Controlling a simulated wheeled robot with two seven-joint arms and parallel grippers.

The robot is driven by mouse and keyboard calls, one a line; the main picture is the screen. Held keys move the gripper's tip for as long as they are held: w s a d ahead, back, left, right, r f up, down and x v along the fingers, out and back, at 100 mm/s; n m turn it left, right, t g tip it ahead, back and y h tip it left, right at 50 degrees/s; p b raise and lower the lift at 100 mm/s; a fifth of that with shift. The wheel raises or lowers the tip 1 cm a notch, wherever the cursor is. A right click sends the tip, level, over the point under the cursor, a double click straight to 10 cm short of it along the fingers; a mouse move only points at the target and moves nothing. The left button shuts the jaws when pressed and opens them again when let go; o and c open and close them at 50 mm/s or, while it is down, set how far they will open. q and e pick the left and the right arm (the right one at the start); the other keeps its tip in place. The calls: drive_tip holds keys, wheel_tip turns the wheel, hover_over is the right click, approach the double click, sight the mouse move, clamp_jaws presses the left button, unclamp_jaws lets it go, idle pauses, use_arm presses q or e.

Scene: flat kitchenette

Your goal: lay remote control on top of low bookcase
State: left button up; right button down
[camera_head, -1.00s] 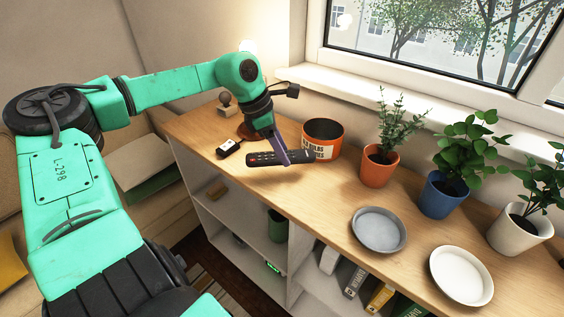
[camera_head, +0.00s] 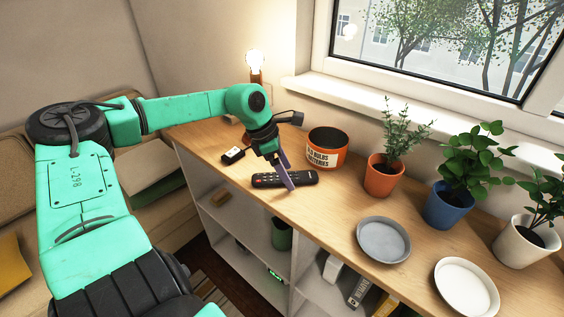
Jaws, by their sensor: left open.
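The black remote control (camera_head: 302,178) lies on the wooden top of the low bookcase (camera_head: 325,211), left of the middle and in front of the orange tin. My left gripper (camera_head: 287,178) is at the remote, its fingers pointing down. One purple-grey finger shows in front of the remote's near side; the other finger is mostly hidden. The jaws are open around or beside the remote; I cannot tell whether they touch it. My right gripper is not in view.
An orange tin (camera_head: 327,147) stands just behind the remote. A small black object (camera_head: 233,155) lies to its left. Potted plants (camera_head: 384,173) stand along the window side. A grey plate (camera_head: 384,240) and a white plate (camera_head: 466,288) lie to the right. Bare wood surrounds the remote's front.

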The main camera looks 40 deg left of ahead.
use_arm(q)
drive_tip(key=b+v, duration=0.1)
drive_tip(key=v, duration=1.1)
